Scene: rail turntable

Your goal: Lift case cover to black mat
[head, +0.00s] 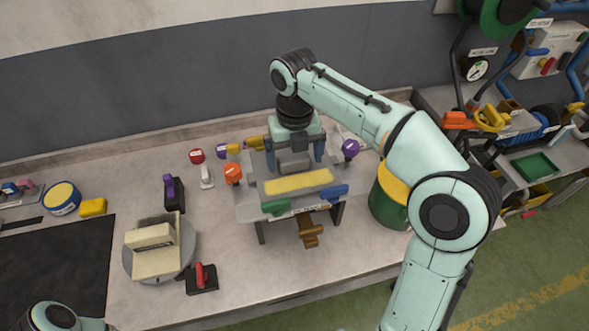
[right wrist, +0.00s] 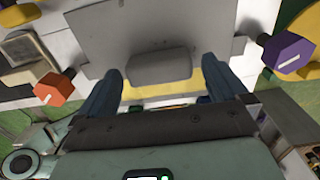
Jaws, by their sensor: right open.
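The case cover (head: 258,170) is a grey plate with a raised grey block, on a raised fixture in the middle of the bench. It also shows in the right wrist view (right wrist: 130,30). My right gripper (head: 294,160) points down over it, open. In the right wrist view my right gripper (right wrist: 162,66) has one blue finger on each side of the raised block, with gaps visible; whether they touch it lower down I cannot tell. The black mat (head: 55,265) lies bare at the bench's left. My left gripper is out of the picture; only part of that arm shows.
Around the fixture are an orange knob (head: 233,174), a purple knob (head: 350,149), a green handle (head: 275,207) and a blue handle (head: 334,191). A round turntable with a cream block (head: 152,248) and a black-red tool (head: 202,279) stand between fixture and mat.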

